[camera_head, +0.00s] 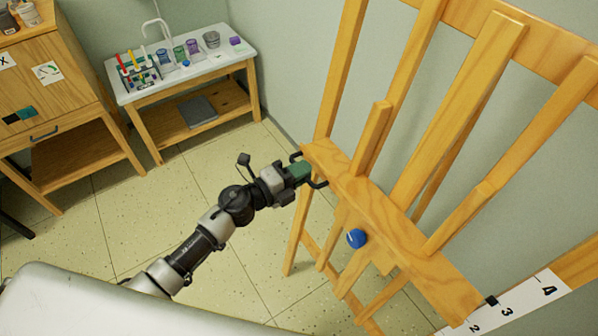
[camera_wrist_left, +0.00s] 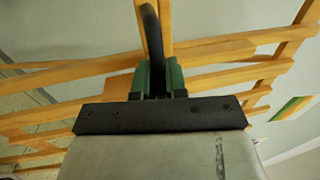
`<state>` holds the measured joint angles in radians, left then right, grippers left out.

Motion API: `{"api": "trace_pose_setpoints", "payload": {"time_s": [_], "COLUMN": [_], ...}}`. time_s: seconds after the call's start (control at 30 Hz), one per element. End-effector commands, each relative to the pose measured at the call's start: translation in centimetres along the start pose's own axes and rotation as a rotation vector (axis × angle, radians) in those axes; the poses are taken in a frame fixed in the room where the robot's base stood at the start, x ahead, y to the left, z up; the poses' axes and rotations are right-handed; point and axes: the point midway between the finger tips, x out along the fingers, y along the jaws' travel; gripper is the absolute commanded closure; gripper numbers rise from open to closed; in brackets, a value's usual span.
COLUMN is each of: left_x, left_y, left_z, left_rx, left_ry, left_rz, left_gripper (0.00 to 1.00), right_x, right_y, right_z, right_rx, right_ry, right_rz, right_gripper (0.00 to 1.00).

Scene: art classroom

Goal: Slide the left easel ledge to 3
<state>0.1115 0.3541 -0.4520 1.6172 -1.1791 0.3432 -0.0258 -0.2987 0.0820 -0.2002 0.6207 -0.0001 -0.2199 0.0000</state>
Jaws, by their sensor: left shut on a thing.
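The wooden easel (camera_head: 372,150) stands at the right in the head view. Its ledge (camera_head: 395,240) runs from the upper left down to the lower right. A black handle (camera_head: 317,184) is at the ledge's left end. My left gripper (camera_head: 303,170), with green fingers, is shut on this handle; in the left wrist view the dark curved bar (camera_wrist_left: 152,40) passes between the fingers. A small black pointer (camera_head: 491,300) at the ledge's right end is beside a white scale (camera_head: 525,300) numbered 2, 3, 4. The pointer is close to 3; exact alignment is unclear. My right gripper is out of view.
A blue knob (camera_head: 356,238) sits on the easel below the ledge. A white-topped side table (camera_head: 215,70) with cups and a tube rack stands at the back left. A wooden cabinet (camera_head: 50,75) is at the far left. Tiled floor (camera_head: 120,215) lies open between.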

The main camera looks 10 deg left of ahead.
Motion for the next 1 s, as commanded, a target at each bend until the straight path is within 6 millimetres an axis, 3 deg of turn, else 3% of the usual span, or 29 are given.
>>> {"api": "trace_pose_setpoints", "payload": {"time_s": [0.37, 0.4, 0.53, 0.83, 1.0], "left_x": [0.1, 0.1, 0.1, -0.2, -2.4], "left_y": [-0.3, -0.3, -0.2, -0.1, 0.1], "left_z": [0.1, 0.1, 0.1, 0.0, 0.0], "left_rx": [-0.002, -0.002, -0.001, 0.000, 0.002], "left_ry": [-0.003, -0.003, -0.002, -0.002, -0.002], "left_rz": [-0.002, -0.002, 0.000, 0.002, 0.004], "left_gripper": [1.00, 0.81, 0.63, 0.63, 0.63], "right_x": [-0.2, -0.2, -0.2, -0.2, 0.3], "right_y": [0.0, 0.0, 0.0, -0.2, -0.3], "right_z": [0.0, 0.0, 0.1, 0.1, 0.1], "right_rx": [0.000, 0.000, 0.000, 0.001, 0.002], "right_ry": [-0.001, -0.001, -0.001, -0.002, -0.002], "right_rz": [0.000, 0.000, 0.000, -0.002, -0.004], "right_gripper": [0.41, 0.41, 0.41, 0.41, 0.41]}}
